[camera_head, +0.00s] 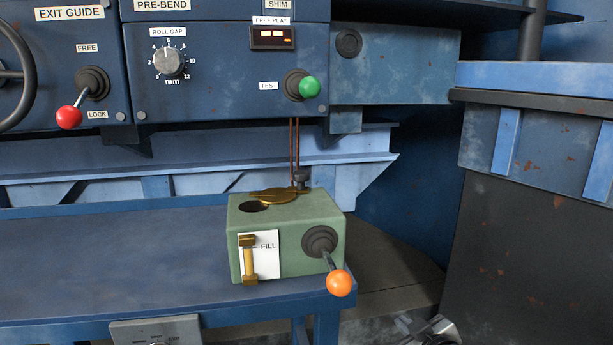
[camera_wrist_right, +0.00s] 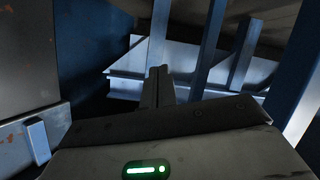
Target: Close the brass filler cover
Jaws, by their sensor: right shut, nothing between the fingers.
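The brass filler cover (camera_head: 274,195) lies on top of a green box (camera_head: 310,212) on the blue bench. The dark round filler hole (camera_head: 254,207) shows in front of and left of the cover, largely uncovered. My right gripper (camera_head: 437,328) is at the bottom right of the head view, low and well right of the box, partly cut off by the frame edge. In the right wrist view its fingers (camera_wrist_right: 158,86) are together, with nothing between them. My left gripper is not in view.
The box carries a black lever with an orange knob (camera_head: 339,283) and a brass sight gauge (camera_head: 248,260) by a FILL label. Thin copper pipes (camera_head: 294,150) rise behind it. The bench top (camera_head: 120,260) is clear to the left. A dark cabinet (camera_head: 540,230) stands at right.

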